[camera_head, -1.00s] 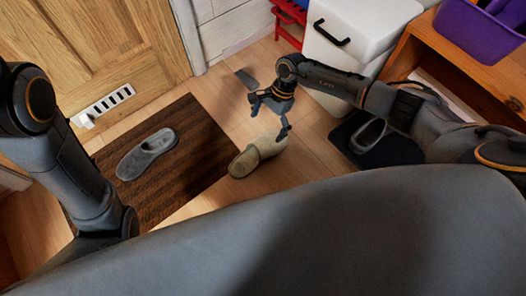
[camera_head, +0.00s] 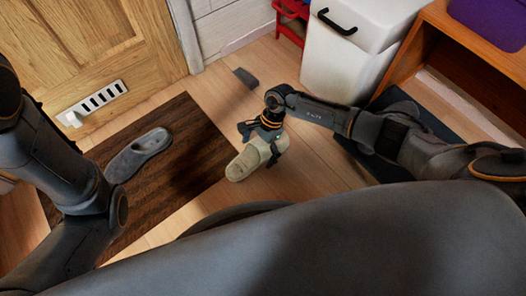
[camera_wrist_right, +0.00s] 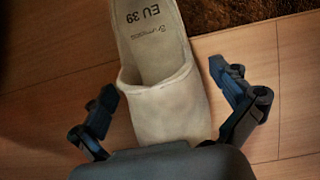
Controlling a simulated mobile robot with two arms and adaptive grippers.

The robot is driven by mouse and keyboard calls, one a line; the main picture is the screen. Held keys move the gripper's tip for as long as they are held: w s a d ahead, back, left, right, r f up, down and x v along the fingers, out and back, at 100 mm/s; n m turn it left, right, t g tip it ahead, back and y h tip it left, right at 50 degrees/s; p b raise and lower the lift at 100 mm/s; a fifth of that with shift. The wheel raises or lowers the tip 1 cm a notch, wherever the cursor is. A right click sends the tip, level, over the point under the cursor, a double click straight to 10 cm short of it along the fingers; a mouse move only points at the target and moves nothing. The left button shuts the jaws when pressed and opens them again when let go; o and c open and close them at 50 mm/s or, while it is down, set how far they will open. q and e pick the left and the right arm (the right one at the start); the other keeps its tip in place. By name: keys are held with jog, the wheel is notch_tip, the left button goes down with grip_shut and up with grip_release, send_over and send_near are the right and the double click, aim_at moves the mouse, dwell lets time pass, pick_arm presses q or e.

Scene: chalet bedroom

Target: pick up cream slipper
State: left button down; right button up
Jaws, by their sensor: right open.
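The cream slipper (camera_head: 240,167) lies on the wooden floor just right of the brown mat. My right gripper (camera_head: 263,148) is over it, pointing down, with its fingers open. In the right wrist view the slipper (camera_wrist_right: 165,95) lies between the two spread fingers (camera_wrist_right: 168,90), with floor visible beside both of them. Its insole, marked "EU 39", faces up at the top of that view. The lower end of the slipper is hidden by my gripper's body. My left arm shows at the left, but its gripper is out of view.
A grey slipper (camera_head: 138,154) lies on the brown mat (camera_head: 185,190). A white bin (camera_head: 345,65) and wooden shelf (camera_head: 445,42) stand at the back right. A dark mat (camera_head: 402,103) lies partly under my right arm. A small grey piece (camera_head: 246,77) lies on clear floor.

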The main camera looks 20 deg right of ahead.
jog(key=shift+r, duration=0.1)
jog(key=c, duration=1.2)
